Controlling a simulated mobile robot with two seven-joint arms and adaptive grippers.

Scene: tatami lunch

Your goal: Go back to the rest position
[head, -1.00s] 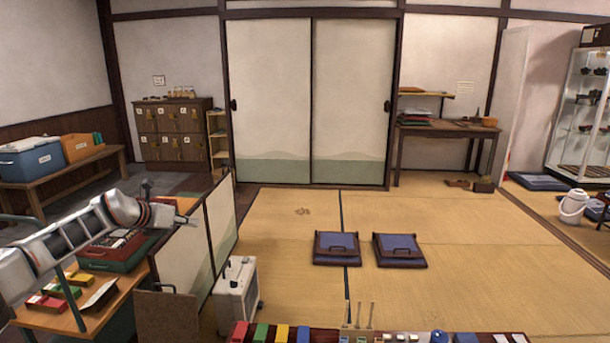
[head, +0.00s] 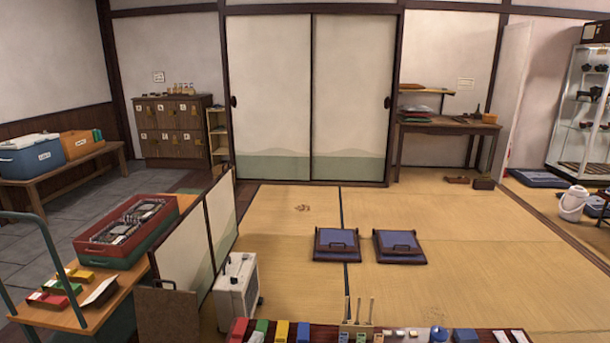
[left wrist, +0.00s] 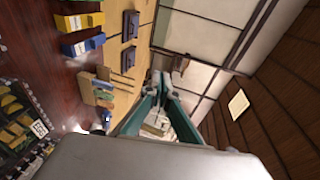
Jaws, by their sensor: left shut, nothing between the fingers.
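My left gripper (left wrist: 163,82) shows in the left wrist view, its two teal fingers drawn together at the tips with nothing between them. Beyond the fingers are pale panels and a dark brown wall, out of reach of the fingertips. In the head view neither of my arms nor grippers shows. My right gripper is in neither current view.
A side table at left bears a red crate (head: 80,245) of cutlery and small coloured boxes. A dark red table (head: 313,332) with several small items lies at the bottom. The tatami beyond is mostly clear, with two blue cushions (head: 337,243).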

